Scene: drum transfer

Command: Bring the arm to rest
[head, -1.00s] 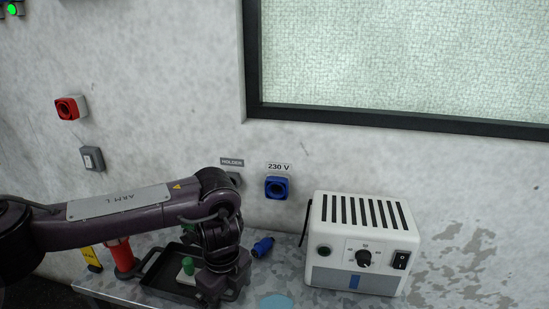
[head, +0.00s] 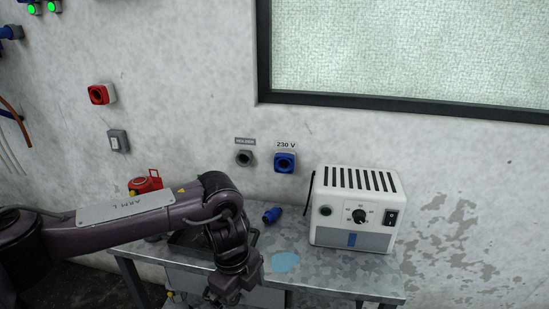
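My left arm, labelled ARM L, comes in from the left across the head view and bends downward at its elbow. My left gripper (head: 226,296) hangs at the bottom of the view, in front of the table's front edge. Its fingertips are too dark and cut off to tell whether they are open or shut. No held thing shows at it. My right arm and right gripper are not in view.
A metal table (head: 345,276) stands against the wall. On it are a white box with a dial (head: 353,215), a blue plug (head: 272,215), a dark tray (head: 188,243) partly hidden by my arm, and a red object (head: 146,184). A blue 230 V socket (head: 285,163) is above.

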